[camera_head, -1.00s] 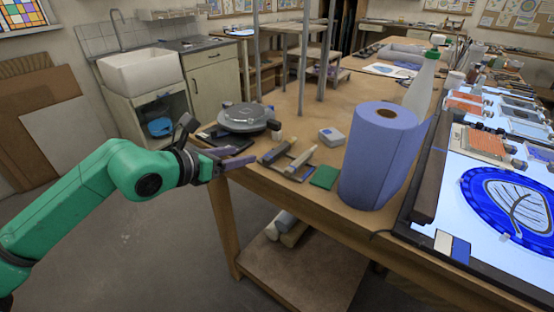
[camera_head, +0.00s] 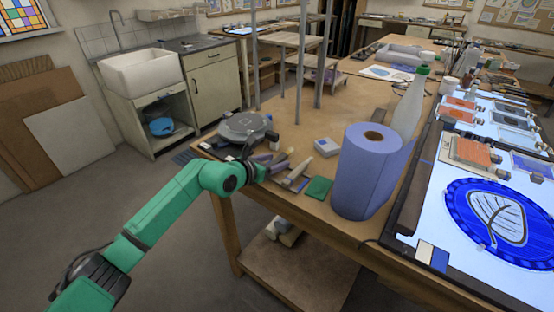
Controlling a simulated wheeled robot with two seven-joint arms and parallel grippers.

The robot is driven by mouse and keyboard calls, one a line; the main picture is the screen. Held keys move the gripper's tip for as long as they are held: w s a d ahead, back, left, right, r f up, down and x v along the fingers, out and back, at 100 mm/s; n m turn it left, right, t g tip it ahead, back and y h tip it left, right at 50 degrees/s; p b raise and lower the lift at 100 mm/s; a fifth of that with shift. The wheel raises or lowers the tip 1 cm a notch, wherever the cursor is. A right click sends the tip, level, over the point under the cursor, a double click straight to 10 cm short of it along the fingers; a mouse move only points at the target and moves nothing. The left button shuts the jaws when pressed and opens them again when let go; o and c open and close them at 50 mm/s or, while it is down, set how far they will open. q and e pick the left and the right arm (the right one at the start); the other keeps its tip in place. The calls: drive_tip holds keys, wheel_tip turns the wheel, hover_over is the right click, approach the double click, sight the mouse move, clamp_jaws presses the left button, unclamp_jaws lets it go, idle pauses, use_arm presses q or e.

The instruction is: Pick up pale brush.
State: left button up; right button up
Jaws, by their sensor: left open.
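My left gripper (camera_head: 271,161) is over the left corner of the wooden workbench, among small tools. Its fingers are small in the picture, open, and near a pale, slim handled piece (camera_head: 298,173) that looks like the pale brush. That piece lies on the bench just right of the fingers; I cannot tell whether they touch. The fingers and wrist partly hide other small items there. My right gripper is not in view.
A round grey turntable (camera_head: 243,127) stands behind the gripper. To the right are a green pad (camera_head: 319,188), a small white box (camera_head: 327,147), a blue paper roll (camera_head: 367,175) and a clear bottle (camera_head: 410,105). A lit glass panel (camera_head: 470,215) fills the right side.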

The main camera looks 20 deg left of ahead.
use_arm(q)
clamp_jaws()
drive_tip(key=shift+r, duration=0.1)
